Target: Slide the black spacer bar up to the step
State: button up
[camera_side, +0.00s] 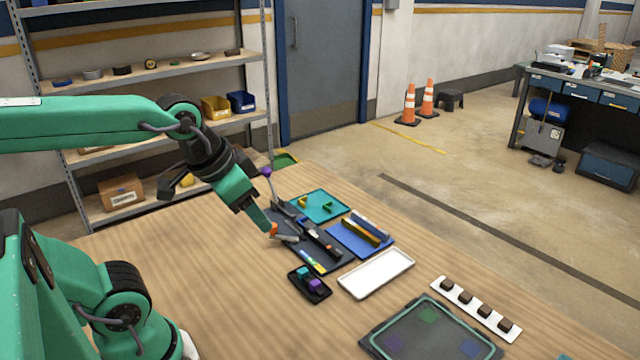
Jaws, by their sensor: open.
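A dark flat board (333,267) lies on the wooden table. A long black bar (322,242) lies at a slant across it, and it looks like the spacer bar. A raised dark part (288,209) is at the board's far left end; I cannot tell whether it is the step. My gripper (278,234) is open, pointing down at the board's left edge, with an orange tip beside a small grey piece. The black bar is to its right, apart from the jaws as far as I can see. The jaws are small here and partly hide the board behind them.
A black tray (322,296) with cubes and an empty white tray (377,274) are nearer. The table's left side is clear.

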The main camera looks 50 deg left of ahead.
jog(key=shift+s+d+f+n, duration=0.15)
jog(key=shift+s+d+n, duration=0.05)
jog(key=shift+s+n, duration=0.4)
jog(key=c, duration=0.3)
jog(key=n+g, duration=0.5)
jog(key=n, duration=1.2)
send_over(321, 241)
notch_tip(321, 241, down, 15)
jog(key=shift+d+r, duration=0.1)
jog(key=shift+c, duration=0.2)
jog(key=shift+w+f+n, duration=0.1)
jog(key=shift+f+n, duration=0.25)
jog(key=shift+n, duration=0.05)
jog(key=shift+f, duration=0.15)
jog(key=shift+f, duration=3.75)
